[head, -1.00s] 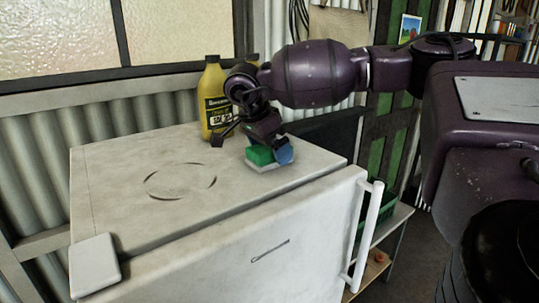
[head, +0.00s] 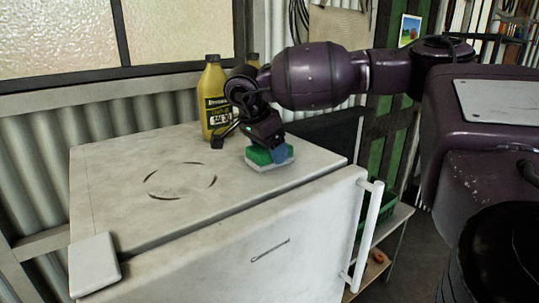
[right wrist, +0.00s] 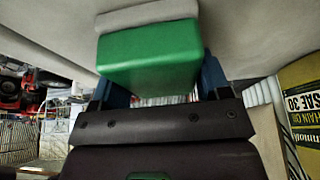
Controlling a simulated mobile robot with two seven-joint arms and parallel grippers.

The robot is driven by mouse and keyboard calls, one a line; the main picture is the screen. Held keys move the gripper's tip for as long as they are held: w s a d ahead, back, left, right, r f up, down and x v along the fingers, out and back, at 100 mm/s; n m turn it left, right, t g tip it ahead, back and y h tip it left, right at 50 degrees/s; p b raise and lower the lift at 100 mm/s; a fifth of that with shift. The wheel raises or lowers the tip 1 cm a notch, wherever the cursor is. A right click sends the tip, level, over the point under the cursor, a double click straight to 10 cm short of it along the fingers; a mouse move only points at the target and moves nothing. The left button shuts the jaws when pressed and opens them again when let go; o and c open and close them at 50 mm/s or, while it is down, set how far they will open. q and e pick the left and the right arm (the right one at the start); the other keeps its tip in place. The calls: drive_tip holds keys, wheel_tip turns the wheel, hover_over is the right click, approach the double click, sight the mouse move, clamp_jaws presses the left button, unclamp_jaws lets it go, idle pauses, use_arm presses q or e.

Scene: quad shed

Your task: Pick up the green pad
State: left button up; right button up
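The green pad (head: 259,156) has a white layer under it and sits on the white top of the fridge-like cabinet (head: 130,165), near its back right corner. My right gripper (head: 267,152) points down over the pad, with its blue fingers on either side. In the right wrist view the pad (right wrist: 150,58) fills the space between the two blue fingers, which appear to press on its sides. I see no clear gap under the pad. The far finger is mostly hidden in the head view. My left gripper is not in view.
A yellow oil bottle (head: 213,98) stands just behind and left of my right gripper, with another partly hidden behind it. A white handle (head: 367,235) sticks out from the cabinet front. The left part of the top is clear.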

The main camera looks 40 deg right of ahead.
drive_tip(key=c, duration=0.4)
drive_tip(key=shift+r, duration=0.15)
drive_tip(key=shift+r, duration=0.2)
use_arm(q)
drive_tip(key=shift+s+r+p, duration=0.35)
drive_tip(key=shift+p, duration=0.55)
use_arm(e)
wheel_tip(320, 180, up, 20)
drive_tip(key=shift+f, duration=0.1)
